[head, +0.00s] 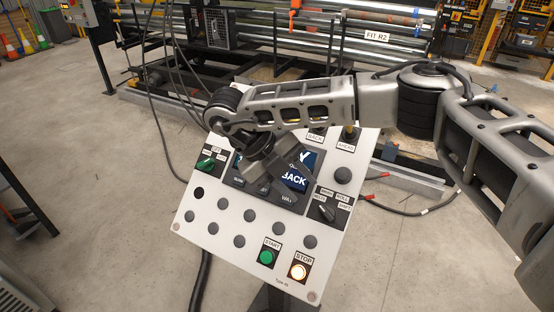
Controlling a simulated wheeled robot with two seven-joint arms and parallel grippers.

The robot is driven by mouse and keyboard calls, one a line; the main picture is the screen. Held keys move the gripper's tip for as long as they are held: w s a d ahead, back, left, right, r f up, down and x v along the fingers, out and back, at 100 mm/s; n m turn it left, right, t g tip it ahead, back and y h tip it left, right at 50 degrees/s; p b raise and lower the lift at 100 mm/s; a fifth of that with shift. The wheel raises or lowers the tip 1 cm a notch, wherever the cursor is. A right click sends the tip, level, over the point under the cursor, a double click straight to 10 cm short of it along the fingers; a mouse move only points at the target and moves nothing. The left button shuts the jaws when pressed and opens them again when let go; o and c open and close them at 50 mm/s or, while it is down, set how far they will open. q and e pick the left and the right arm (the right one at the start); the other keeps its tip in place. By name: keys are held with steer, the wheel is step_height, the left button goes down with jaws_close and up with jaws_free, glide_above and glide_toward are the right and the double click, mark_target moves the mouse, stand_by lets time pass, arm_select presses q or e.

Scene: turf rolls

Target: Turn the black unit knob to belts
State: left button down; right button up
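The white control panel (225,251) stands tilted in the middle of the head view. The black unit knob (326,211) sits on a dark plate at the panel's right side, with small white labels around it. The label text is too small to read surely, and I cannot tell which label the knob points at. My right gripper (297,193) hangs in front of the panel's screen, to the left of the knob and a little above it, apart from it in the picture. Its fingers are seen edge-on, so their opening does not show. My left gripper is out of view.
A green selector knob (207,164) is at the panel's left. A green START button (267,257) and a lit STOP button (298,271) are at the bottom. A roller machine (300,40) stands behind.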

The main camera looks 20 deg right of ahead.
steer(key=v, duration=0.7)
steer(key=shift+f, duration=0.1)
